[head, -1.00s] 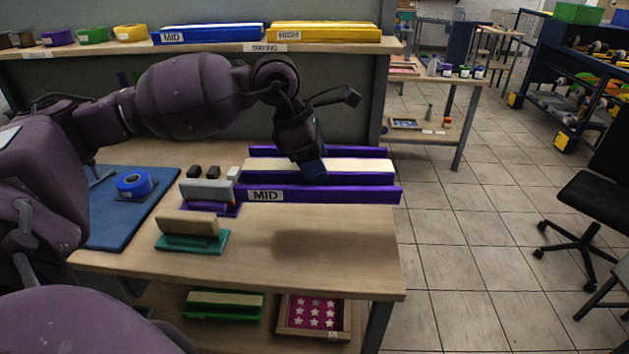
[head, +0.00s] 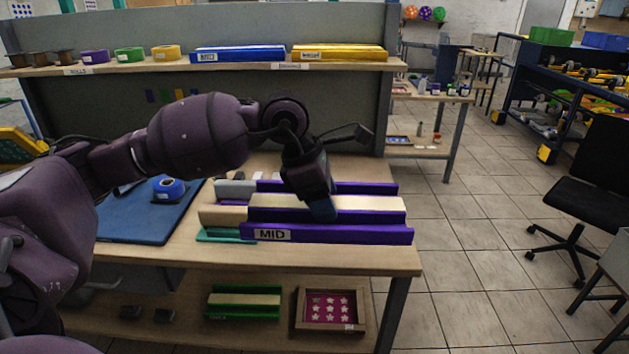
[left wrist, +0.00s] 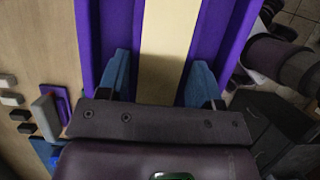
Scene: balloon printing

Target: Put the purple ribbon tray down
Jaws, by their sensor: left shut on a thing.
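The purple ribbon tray (head: 330,233), labelled MID, has purple side walls and a cream strip (head: 360,202) along its middle. It lies level across the right part of the wooden table, near the front edge. My left gripper (head: 322,210) comes down on it from above and is shut on its middle part. In the left wrist view, the blue fingertips (left wrist: 158,80) sit on either side of the cream strip, inside the purple outer walls (left wrist: 90,45). I cannot tell whether the tray's underside touches the table. My right gripper is not in view.
Blocks, including one on a green base (head: 225,236), stand at the tray's left end, partly hidden by it. A blue mat (head: 150,222) with a blue tape roll (head: 168,188) is further left. A shelf behind holds blue (head: 240,54) and yellow (head: 340,53) trays.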

